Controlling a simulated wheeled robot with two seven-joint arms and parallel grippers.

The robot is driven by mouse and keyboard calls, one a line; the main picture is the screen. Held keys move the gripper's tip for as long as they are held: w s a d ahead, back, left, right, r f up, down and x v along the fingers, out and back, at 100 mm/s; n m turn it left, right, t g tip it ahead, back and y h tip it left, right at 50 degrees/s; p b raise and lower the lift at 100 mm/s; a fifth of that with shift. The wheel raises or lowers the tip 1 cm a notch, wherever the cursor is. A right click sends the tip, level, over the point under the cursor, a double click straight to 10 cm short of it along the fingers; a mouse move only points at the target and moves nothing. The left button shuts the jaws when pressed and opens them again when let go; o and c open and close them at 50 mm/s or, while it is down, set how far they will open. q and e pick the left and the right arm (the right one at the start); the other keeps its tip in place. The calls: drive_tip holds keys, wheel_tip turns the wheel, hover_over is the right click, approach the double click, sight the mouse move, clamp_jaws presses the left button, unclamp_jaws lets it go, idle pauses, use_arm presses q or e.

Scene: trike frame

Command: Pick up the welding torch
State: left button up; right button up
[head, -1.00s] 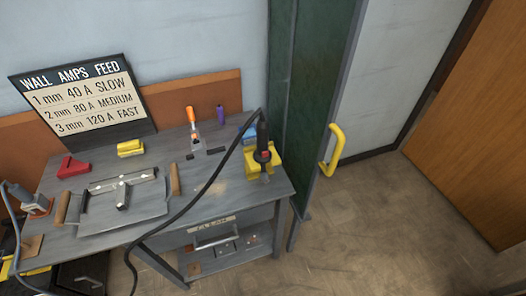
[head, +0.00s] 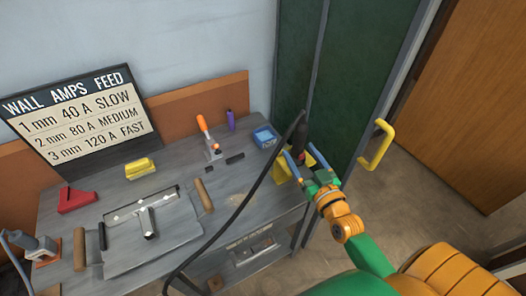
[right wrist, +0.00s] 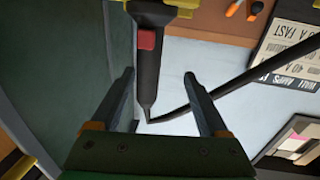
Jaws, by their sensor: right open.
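The welding torch (head: 303,124) is black with a red button and stands upright in a yellow holder (head: 281,171) at the right end of the workbench. My left gripper is out of view.
The workbench (head: 255,190) carries a steel plate piece (head: 140,240), a yellow block (head: 140,168), a red angle piece (head: 77,200), a blue box (head: 265,137) and an orange-handled clamp (head: 203,125). A green screen (head: 365,80) with a yellow handle (head: 377,145) stands close right.

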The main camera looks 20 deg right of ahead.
sight(295, 138)
drive_tip(key=w+d, duration=0.1)
drive_tip(key=w, duration=0.1)
drive_tip(key=w+f, duration=0.1)
drive_tip(key=w, duration=0.1)
drive_tip(key=w+d, duration=0.1)
drive_tip(key=w, duration=0.1)
drive_tip(key=shift+w+d+f, duration=0.3)
drive_tip(key=shift+d, duration=0.05)
drive_tip(key=shift+w+a+r, duration=0.1)
drive_tip(key=shift+w+r, duration=0.05)
drive_tip(key=shift+w, duration=0.2)
drive_tip(key=shift+w+a, duration=0.15)
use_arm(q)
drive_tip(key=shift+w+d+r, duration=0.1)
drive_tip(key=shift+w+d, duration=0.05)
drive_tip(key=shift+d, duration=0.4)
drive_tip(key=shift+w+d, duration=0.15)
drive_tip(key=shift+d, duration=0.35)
use_arm(e)
drive_tip(key=shift+w, duration=0.1)
drive_tip(key=shift+c, duration=0.2)
drive_tip(key=c, duration=0.7)
clamp_jaws()
